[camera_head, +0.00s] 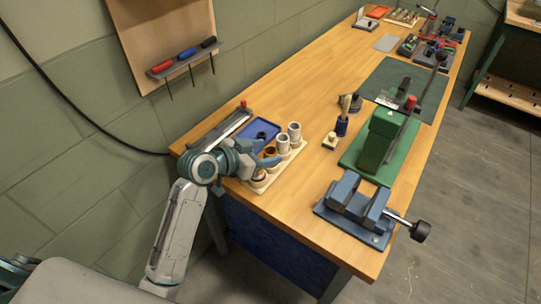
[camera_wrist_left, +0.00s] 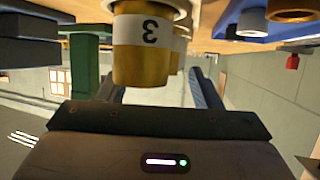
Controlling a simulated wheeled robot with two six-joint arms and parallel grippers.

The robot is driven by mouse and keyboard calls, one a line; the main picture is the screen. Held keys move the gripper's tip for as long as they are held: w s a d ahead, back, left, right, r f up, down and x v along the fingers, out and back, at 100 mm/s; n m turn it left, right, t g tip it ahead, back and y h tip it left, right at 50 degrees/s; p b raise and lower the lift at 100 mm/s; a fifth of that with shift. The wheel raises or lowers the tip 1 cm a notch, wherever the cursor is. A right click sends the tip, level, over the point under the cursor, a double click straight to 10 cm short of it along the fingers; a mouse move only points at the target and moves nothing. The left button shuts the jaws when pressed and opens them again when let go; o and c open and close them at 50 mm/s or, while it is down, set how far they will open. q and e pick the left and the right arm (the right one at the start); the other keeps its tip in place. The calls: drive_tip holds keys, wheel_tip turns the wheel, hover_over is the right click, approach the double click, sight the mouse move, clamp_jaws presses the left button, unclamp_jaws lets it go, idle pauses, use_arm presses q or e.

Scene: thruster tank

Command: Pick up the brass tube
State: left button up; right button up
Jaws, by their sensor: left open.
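A brass tube (camera_wrist_left: 145,55) with a white band marked 3 shows large in the left wrist view, which is upside down. It stands upright in the pale wooden rack (camera_head: 287,168). In the head view, my gripper partly hides the brass-coloured tubes at the near end of the rack, one of them the front tube (camera_head: 259,179). My left gripper (camera_head: 268,162) is open at the rack. In the wrist view its two fingers lie on either side of the brass tube, with a gap to the right finger; I cannot tell how deep the tube sits between them.
Grey-white tubes (camera_head: 294,131) stand at the rack's far end, close to my fingers. A blue tray (camera_head: 261,128) lies behind the rack. A blue vise (camera_head: 352,209) and a green press (camera_head: 378,140) stand to the right. Bare wood lies between rack and vise.

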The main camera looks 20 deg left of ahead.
use_arm(q)
drive_tip(key=shift+w+d+f, duration=0.15)
drive_tip(key=shift+w+d, duration=0.05)
drive_tip(key=shift+w, duration=0.1)
drive_tip(key=c, duration=1.2)
drive_tip(key=shift+o, duration=0.2)
